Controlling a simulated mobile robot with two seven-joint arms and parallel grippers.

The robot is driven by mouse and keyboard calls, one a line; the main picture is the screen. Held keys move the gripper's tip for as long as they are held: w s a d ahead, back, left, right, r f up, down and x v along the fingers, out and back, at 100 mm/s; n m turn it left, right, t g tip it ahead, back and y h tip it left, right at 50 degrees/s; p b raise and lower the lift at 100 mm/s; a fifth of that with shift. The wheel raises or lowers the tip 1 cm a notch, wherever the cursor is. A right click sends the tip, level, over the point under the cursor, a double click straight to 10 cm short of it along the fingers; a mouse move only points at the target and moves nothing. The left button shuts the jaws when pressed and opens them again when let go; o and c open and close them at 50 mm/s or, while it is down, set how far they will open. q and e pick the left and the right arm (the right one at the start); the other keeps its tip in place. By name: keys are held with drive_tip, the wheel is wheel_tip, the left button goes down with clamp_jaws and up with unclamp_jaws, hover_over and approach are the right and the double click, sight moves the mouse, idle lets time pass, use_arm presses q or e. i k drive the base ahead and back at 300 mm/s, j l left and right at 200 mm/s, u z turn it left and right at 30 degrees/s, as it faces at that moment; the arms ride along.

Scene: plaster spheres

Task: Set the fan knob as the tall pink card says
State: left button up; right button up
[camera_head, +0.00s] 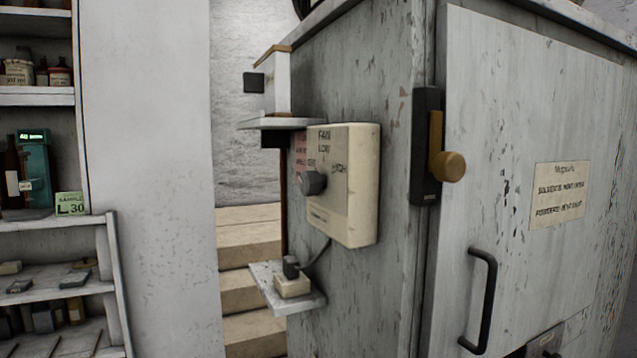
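The fan control is a cream box (358,190) fixed to the side of a grey, chipped cabinet. Its face shows at a steep slant, with the words "FAN" and "LOW" at the top and more lettering at the right and below. A dark grey round knob (313,183) sticks out of that face. I cannot tell which marking it points to. Neither of my grippers is in view.
A small ledge (275,123) holding a white box is above the control; a lower ledge (300,302) holds a small switch. The cabinet door has a brass-knobbed latch (448,166), a black handle (487,300) and a label (559,195). Shelves (40,97) stand left.

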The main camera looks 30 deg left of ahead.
sight(312, 184)
drive_tip(key=k+j+u, duration=0.15)
drive_tip(key=j, duration=0.55)
drive_tip(key=j+u, duration=0.15)
drive_tip(key=j, duration=0.5)
